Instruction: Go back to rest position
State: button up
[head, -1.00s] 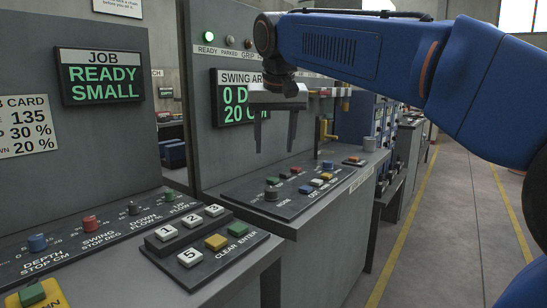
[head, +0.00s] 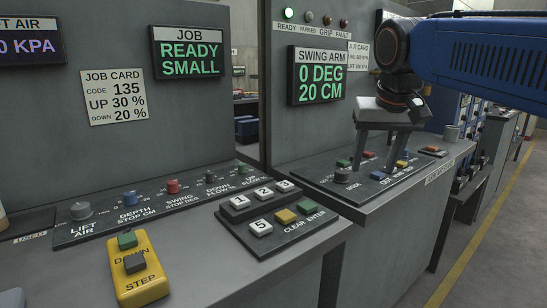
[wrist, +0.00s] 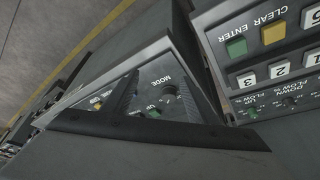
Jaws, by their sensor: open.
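My gripper (head: 377,160) is open and empty in the head view, its two fingers pointing down. It hangs in front of the right console's control panel (head: 315,178), and the fingers overlap the buttons in the picture. I cannot tell the exact gap between fingertips and panel. My blue arm reaches in from the upper right. In the wrist view the dark fingers show above the consoles, with the MODE knob (wrist: 169,91) close by.
The left console carries a keypad (head: 262,225), several knobs and a yellow DOWN STEP pendant (head: 138,268). The job display (head: 188,52) reads READY SMALL. The swing arm display (head: 317,75) reads 0 DEG, 20 CM. Open floor (head: 480,265) with a yellow line lies to the right.

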jog(key=s+d+f, duration=0.2)
jog(key=s+f, duration=0.7)
jog(key=f, duration=0.4)
jog(key=s+d+f+n, duration=0.1)
jog(key=s+d+f, duration=0.1)
jog(key=s+f, duration=0.8)
notch_tip(320, 180, down, 4)
jog(key=shift+d, duration=0.3)
